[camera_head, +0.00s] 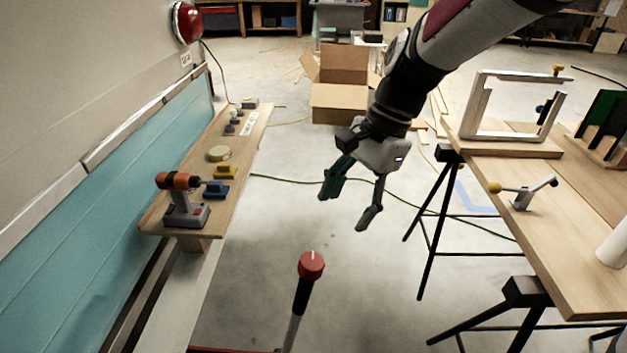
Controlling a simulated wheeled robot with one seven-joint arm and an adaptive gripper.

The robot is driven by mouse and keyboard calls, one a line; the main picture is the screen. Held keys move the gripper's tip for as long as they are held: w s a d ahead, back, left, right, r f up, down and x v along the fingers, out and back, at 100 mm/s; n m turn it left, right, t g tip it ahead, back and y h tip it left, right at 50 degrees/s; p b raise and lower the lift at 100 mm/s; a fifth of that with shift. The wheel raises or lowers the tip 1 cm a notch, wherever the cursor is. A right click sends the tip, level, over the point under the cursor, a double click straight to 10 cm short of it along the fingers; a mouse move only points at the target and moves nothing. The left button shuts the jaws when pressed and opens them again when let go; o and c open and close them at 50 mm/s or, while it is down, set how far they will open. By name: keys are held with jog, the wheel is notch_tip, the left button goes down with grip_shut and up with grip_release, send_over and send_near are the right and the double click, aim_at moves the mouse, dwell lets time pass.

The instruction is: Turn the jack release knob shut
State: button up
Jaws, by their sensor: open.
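A red round knob (311,265) with a white mark on its top sits on the upper end of a black and grey jack handle (297,310). The handle rises, slightly tilted, from the bottom of the head view. My gripper (347,207) hangs above and to the right of the knob in the picture, apart from it. Its two fingers are spread and nothing is between them. One finger looks green, the other grey. The jack's body is mostly out of frame; a strip of red (235,350) shows at the bottom edge.
A wooden shelf (160,222) with an orange drill (180,190) runs along the camper wall at left. A workbench (560,270) on black trestle legs stands at right, with a clamp (523,193) on it. A cardboard box (340,85) lies behind. Clear floor surrounds the handle.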

aim_at(311, 261)
jog(key=shift+m+g, duration=0.3)
jog(key=shift+m, duration=0.3)
jog(key=b+x, duration=0.1)
jog(key=x, duration=0.4)
jog(key=w+b+x, duration=0.1)
jog(key=x, duration=0.5)
jog(key=w+a+b+x, duration=0.1)
jog(key=x, duration=0.4)
jog(key=shift+a+f, duration=0.1)
jog(key=shift+f, duration=0.2)
jog(key=shift+c, duration=0.5)
jog(key=shift+s, duration=0.1)
jog(key=c, duration=1)
